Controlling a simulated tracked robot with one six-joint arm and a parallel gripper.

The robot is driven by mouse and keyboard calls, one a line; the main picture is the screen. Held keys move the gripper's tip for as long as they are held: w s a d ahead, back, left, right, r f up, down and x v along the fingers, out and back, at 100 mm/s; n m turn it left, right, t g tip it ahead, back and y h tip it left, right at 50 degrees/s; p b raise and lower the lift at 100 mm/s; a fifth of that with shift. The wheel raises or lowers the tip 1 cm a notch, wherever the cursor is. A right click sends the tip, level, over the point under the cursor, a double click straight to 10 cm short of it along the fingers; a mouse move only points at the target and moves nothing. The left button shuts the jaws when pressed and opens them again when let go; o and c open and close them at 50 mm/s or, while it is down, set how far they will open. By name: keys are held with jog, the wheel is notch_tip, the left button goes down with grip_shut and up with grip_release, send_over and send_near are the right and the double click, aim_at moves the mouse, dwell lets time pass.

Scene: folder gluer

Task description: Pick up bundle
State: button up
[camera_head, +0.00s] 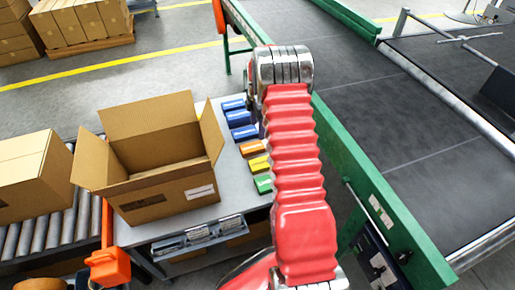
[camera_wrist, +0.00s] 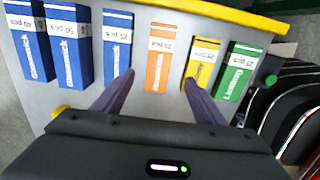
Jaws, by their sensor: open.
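Several small bundles with white labels stand in a row on a grey table. In the wrist view there are three blue bundles (camera_wrist: 68,55), an orange bundle (camera_wrist: 159,68), a yellow bundle (camera_wrist: 203,60) and a green bundle (camera_wrist: 238,75). My gripper (camera_wrist: 159,78) is open and empty. Its fingertips appear on either side of the orange bundle, the right one overlapping the yellow bundle's lower part; I cannot tell the depth between them. In the head view the row shows left of my arm, with the orange bundle (camera_head: 251,148) mid-row; my gripper is hidden there.
An open cardboard box (camera_head: 160,180) stands on the grey table (camera_head: 228,204) left of the bundles. A roller conveyor (camera_head: 45,232) carries another box (camera_head: 32,178) at far left. A green-framed belt machine (camera_head: 400,95) fills the right side. Open floor lies behind the table.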

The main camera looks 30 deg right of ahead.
send_over(258, 145)
jog(key=f, duration=0.5)
jog(key=shift+a+f, duration=0.15)
jog(key=shift+a, duration=0.05)
jog(key=shift+f, duration=0.35)
jog(key=shift+f, duration=0.1)
jog(key=shift+w+d+f, duration=0.1)
jog(key=shift+d+f, duration=0.05)
jog(key=shift+f, duration=1.1)
jog(key=shift+d+f, duration=0.1)
jog(key=shift+f, duration=1.15)
jog(key=shift+c, duration=0.2)
jog(key=c, duration=1.2)
jog(key=shift+o, duration=0.2)
jog(key=shift+r, duration=0.1)
notch_tip(258, 145, up, 10)
